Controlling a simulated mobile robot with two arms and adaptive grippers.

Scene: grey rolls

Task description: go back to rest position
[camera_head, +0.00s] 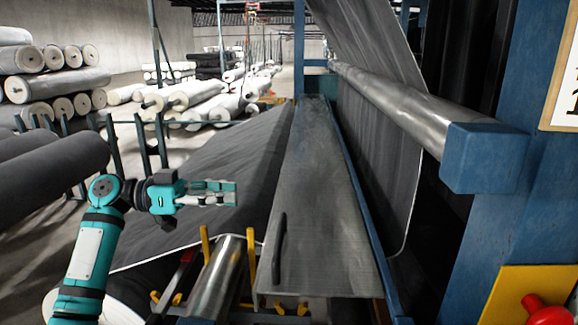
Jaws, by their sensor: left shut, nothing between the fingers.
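My left gripper (222,193) is at the end of the teal and black left arm, which comes up from the lower left. It points to the right and its fingers are closed together with nothing between them. It shows in front of the dark grey fabric sheet (225,160), apart from the machine's long flat grey board (320,200). My right gripper is not in view.
A metal roller (215,278) with yellow brackets (250,255) lies below and right of my left gripper. A blue machine frame (490,155) with a long steel roller (390,95) fills the right. Dark rolls (50,175) and white rolls (200,95) lie at the left and back.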

